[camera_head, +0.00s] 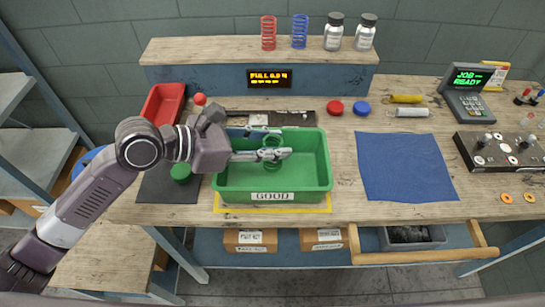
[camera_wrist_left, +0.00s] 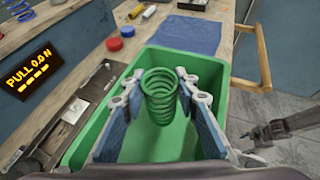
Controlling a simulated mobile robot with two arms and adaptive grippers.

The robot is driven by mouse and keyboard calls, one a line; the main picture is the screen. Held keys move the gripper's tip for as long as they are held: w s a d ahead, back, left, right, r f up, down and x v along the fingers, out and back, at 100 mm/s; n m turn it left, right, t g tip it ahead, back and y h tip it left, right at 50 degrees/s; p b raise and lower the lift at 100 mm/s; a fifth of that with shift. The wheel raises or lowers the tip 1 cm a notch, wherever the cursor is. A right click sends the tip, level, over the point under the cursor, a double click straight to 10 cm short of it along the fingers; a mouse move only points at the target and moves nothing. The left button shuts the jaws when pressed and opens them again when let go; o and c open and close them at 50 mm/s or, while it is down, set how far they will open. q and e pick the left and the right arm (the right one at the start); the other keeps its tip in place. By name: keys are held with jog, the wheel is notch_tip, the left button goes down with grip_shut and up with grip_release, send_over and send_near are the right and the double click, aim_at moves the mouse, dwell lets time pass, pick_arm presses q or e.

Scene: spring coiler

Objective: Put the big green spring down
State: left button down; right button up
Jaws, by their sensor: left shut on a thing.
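The big green spring (camera_head: 271,156) is a coil held upright between the fingers of my left gripper (camera_head: 278,144). In the left wrist view the spring (camera_wrist_left: 160,98) stands between the two blue-padded fingers, and the gripper (camera_wrist_left: 160,82) is shut on it. Both are over the green bin labelled GOOD (camera_head: 272,196), which also shows in the wrist view (camera_wrist_left: 217,68). Whether the spring's lower end touches the bin floor I cannot tell. Part of what looks like my right gripper (camera_wrist_left: 268,132) shows at the right of the wrist view; its fingers are unclear.
A red bin (camera_head: 163,104) stands left of the green one, near a dark mat with a green cap (camera_head: 181,173). A blue cloth (camera_head: 405,166) lies to the right. A metal fixture (camera_head: 290,118) lies behind the bin. Red (camera_head: 268,33) and blue (camera_head: 299,32) springs stand on the shelf.

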pick_arm(q)
notch_tip(320, 180, down, 4)
jog(key=shift+f+b, duration=0.25)
jog(key=shift+b, duration=0.05)
jog(key=c, duration=1.5)
grip_release()
jog(key=shift+f, duration=0.1)
jog(key=v, duration=1.2)
jog(key=shift+b, duration=0.45)
